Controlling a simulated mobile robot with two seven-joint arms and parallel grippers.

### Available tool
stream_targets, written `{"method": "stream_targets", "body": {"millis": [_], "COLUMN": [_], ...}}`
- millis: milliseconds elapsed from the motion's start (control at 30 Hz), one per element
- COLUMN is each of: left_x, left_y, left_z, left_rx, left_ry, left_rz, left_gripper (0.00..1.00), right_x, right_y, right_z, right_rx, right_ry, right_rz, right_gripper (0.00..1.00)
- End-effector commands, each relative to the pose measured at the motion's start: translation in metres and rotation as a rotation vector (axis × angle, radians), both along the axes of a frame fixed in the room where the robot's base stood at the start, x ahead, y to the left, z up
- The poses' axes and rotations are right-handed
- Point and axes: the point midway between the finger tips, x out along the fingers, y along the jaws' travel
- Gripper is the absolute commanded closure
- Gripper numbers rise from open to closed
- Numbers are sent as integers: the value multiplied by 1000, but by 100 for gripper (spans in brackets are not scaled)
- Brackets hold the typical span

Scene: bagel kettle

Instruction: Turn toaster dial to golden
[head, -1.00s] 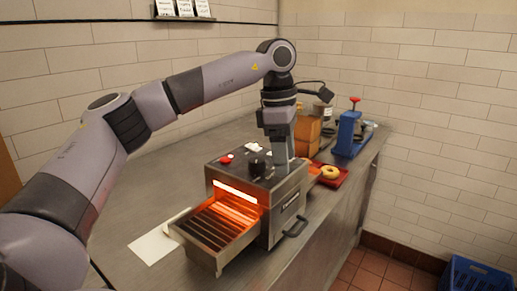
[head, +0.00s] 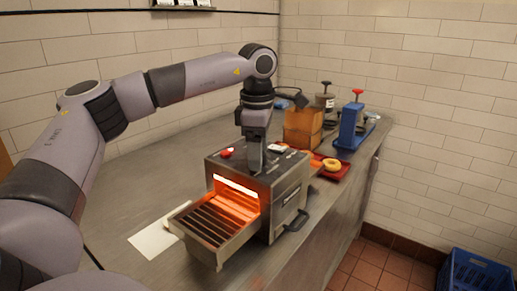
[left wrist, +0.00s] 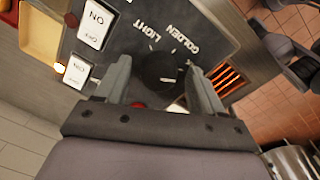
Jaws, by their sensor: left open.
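The toaster (head: 290,193) stands on the counter, its slot glowing orange. Its round black dial (left wrist: 158,70) shows in the left wrist view on the dark top panel, beside the words LIGHT and GOLDEN. A small pale mark shows on the dial; I cannot tell exactly which setting it points to. My left gripper (head: 256,168) points down over the toaster top, and hides the dial in the head view. In the left wrist view its open fingers (left wrist: 157,66) stand on either side of the dial; contact is unclear. My right gripper is not in view.
Two ON/OFF switches (left wrist: 94,25) and a red knob (head: 226,153) are on the toaster top. A wire rack (head: 212,224) juts from its front. A bagel (head: 331,165) on a red tray (head: 344,174), a wooden box (head: 302,128) and a blue device (head: 350,128) stand behind.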

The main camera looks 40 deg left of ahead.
Motion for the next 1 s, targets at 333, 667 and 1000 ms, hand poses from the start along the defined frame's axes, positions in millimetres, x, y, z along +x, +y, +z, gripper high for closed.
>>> {"method": "stream_targets", "body": {"millis": [333,667,1000], "left_x": [0,0,1], "left_y": [0,0,-1], "left_z": [0,0,0], "left_rx": [0,0,-2], "left_ry": [0,0,1], "left_rz": [0,33,243], "left_gripper": [88,87,87], "right_x": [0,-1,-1], "right_y": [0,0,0], "right_z": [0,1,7], "right_rx": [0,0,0], "right_ry": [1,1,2], "right_rz": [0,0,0], "right_gripper": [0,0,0]}}
